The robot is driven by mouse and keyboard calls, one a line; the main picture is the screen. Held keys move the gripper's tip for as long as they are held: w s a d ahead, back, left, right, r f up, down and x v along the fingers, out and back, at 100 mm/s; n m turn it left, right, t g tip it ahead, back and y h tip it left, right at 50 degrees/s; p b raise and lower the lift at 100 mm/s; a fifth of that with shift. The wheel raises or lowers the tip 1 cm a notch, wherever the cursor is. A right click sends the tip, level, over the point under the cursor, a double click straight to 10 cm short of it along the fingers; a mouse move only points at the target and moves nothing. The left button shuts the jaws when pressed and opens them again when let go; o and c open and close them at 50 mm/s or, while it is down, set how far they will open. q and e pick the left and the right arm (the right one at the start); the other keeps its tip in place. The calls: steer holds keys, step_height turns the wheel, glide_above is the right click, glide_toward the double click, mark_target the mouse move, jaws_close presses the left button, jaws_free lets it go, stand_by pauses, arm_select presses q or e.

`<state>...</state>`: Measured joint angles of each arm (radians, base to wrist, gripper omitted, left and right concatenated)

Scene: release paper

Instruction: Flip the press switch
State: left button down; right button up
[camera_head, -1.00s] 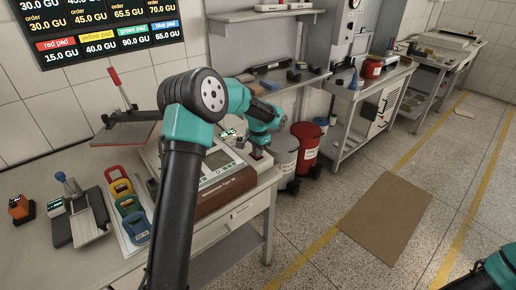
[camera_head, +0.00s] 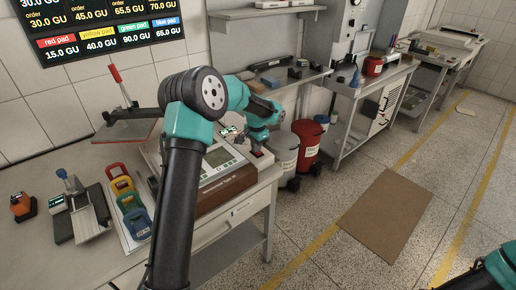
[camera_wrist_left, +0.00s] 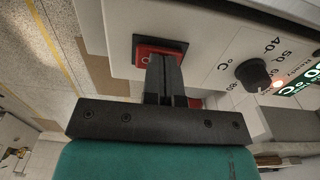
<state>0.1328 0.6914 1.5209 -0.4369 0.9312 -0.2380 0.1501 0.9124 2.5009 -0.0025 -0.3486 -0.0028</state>
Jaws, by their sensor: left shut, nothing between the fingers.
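The press switch (camera_wrist_left: 158,46) is a red rocker in a black frame on the white panel of a machine; a white mark shows on its near part. A small red patch of it also shows in the head view (camera_head: 262,153). My left gripper (camera_wrist_left: 163,62) is shut and empty. Its fingertips overlap the lower edge of the switch in the wrist view; I cannot tell whether they touch it. In the head view the left gripper (camera_head: 258,144) is at the machine's right end. My right gripper is out of view; only part of that arm shows at the lower right.
A black knob (camera_wrist_left: 254,74) with temperature marks and a lit green display (camera_wrist_left: 300,84) sit beside the switch. The machine (camera_head: 225,190) stands on the white table. Coloured pads (camera_head: 128,203) lie at left. Bins (camera_head: 306,143) stand on the floor beyond the table.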

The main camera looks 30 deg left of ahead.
arm_select(q)
steer(key=shift+r, duration=0.1)
step_height(320, 180, up, 14)
stand_by(0.8)
steer(key=shift+s+d, duration=0.2)
steer(key=shift+d, duration=0.45)
step_height(320, 180, down, 14)
steer(key=shift+f, duration=0.15)
stand_by(0.5)
